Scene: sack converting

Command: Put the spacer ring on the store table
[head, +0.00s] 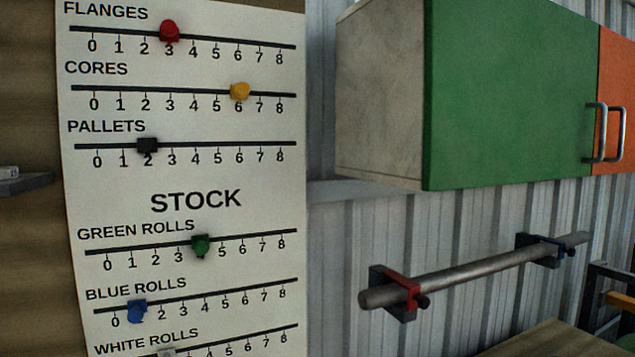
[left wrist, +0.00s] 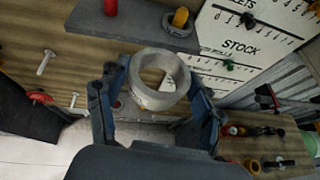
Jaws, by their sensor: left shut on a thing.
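A pale grey spacer ring (left wrist: 150,101) sits between the fingers of my left gripper (left wrist: 154,76) in the left wrist view. The gripper is shut on it, one dark blue-grey finger on each side. The ring's hole faces the camera, and the ring appears held clear of the surfaces behind it. The head view shows neither the ring nor either gripper. I cannot tell which surface is the store table. A wooden surface (head: 540,341) shows at the bottom right of the head view.
A stock board (head: 195,200) with coloured sliders hangs left of a green cabinet (head: 510,95). A metal bar (head: 460,275) sits in wall brackets. In the left wrist view, a dark shelf (left wrist: 125,30) holds red and yellow items; a wooden top (left wrist: 290,148) carries several fittings.

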